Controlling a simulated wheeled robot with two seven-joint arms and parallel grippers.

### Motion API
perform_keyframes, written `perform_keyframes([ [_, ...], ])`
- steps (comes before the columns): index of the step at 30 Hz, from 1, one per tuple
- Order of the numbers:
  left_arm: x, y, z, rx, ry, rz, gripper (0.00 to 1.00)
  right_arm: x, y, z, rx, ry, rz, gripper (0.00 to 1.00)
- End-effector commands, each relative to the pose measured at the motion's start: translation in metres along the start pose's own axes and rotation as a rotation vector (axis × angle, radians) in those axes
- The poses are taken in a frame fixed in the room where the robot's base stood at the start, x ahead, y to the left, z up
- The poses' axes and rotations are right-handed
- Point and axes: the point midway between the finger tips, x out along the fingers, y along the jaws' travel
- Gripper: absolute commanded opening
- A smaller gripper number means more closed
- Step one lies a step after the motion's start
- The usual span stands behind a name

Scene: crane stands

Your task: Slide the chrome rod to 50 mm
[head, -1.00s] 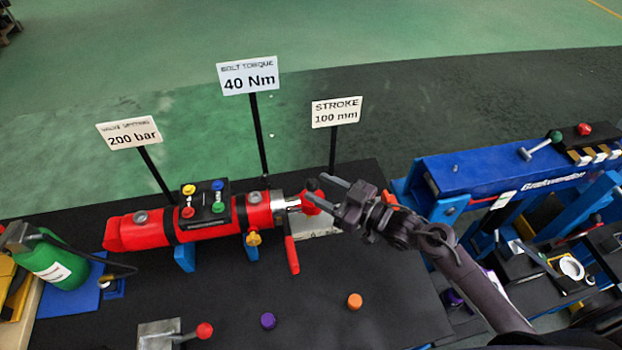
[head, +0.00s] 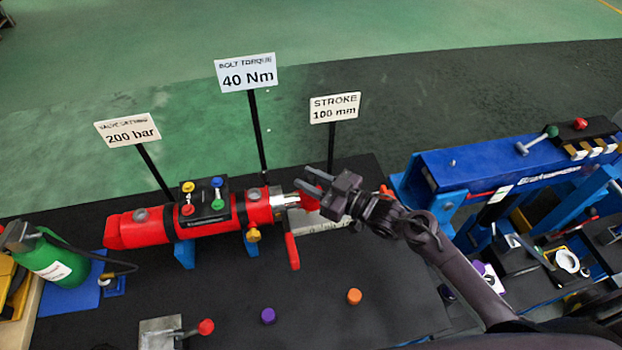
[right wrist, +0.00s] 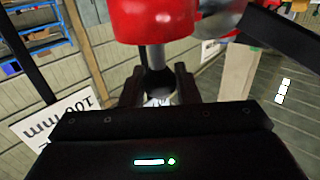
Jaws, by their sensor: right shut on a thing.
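The red cylinder (head: 140,228) lies along the table, with the short bright chrome rod (head: 284,200) coming out of its right end. A red end piece (head: 308,203) sits at the rod's tip, partly hidden by my right gripper (head: 308,180). In the right wrist view, a red part (right wrist: 160,22) is close above the fingers of my right gripper (right wrist: 158,85). A grey stem (right wrist: 156,58) runs down from it between the fingers, which are shut on it. A pale scale plate (head: 325,226) lies below the rod's end. My left gripper is out of view.
The stroke sign (head: 335,107) reads 100 mm. The torque sign (head: 247,72) and valve sign (head: 128,130) stand further left. A blue crane (head: 500,170) stands right.

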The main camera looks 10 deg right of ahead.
Motion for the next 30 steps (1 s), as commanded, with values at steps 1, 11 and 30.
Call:
perform_keyframes([
  [1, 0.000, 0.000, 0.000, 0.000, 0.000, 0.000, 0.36, 0.000, 0.000, 0.000, 0.000, 0.000, 0.000, 0.00],
  [11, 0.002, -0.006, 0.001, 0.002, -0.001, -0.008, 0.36, -0.031, 0.033, 0.001, -0.004, -0.003, 0.005, 0.00],
  [30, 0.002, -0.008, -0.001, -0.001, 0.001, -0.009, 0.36, -0.036, 0.036, 0.000, -0.001, 0.001, 0.001, 0.48],
])
